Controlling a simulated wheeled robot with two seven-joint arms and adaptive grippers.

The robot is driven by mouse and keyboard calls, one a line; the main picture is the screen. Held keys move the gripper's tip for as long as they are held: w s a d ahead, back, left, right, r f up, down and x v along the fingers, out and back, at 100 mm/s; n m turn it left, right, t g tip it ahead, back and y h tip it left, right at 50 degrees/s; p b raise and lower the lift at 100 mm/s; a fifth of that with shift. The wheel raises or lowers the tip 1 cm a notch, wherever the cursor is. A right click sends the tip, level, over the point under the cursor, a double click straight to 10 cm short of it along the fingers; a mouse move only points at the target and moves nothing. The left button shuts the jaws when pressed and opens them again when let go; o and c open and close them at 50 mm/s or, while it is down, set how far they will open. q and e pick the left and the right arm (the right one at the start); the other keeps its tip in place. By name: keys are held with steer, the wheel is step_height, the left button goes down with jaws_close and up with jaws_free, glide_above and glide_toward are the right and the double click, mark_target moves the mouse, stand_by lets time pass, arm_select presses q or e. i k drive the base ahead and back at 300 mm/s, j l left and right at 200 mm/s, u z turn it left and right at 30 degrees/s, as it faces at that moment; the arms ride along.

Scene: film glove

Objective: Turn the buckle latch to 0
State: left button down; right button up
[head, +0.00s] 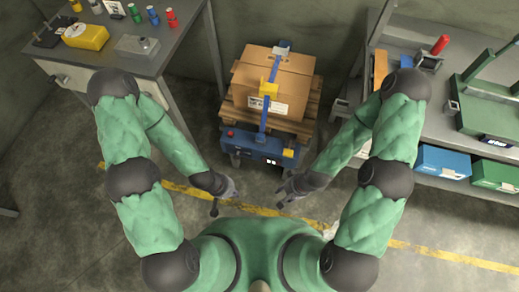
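A cardboard box (298,66) sits on a wooden pallet with a blue strap (264,117) running over it. A yellow buckle latch (269,88) stands on the strap at the box's near part; its exact angle is too small to read. My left gripper (225,198) is low at the centre left, in front of the blue cart. My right gripper (283,195) is at the centre right. Both look open and empty, and both are well apart from the buckle.
A blue pallet truck (252,146) stands under the near side of the pallet. A workbench (130,62) with a yellow device (87,36) and small coloured cans is at the left. A grey bench (452,150) with green frames and blue and green bins is at the right.

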mark_target(236, 157)
steer(key=k+j, duration=0.1)
steer(key=j, duration=1.35)
steer(key=k+u, duration=0.05)
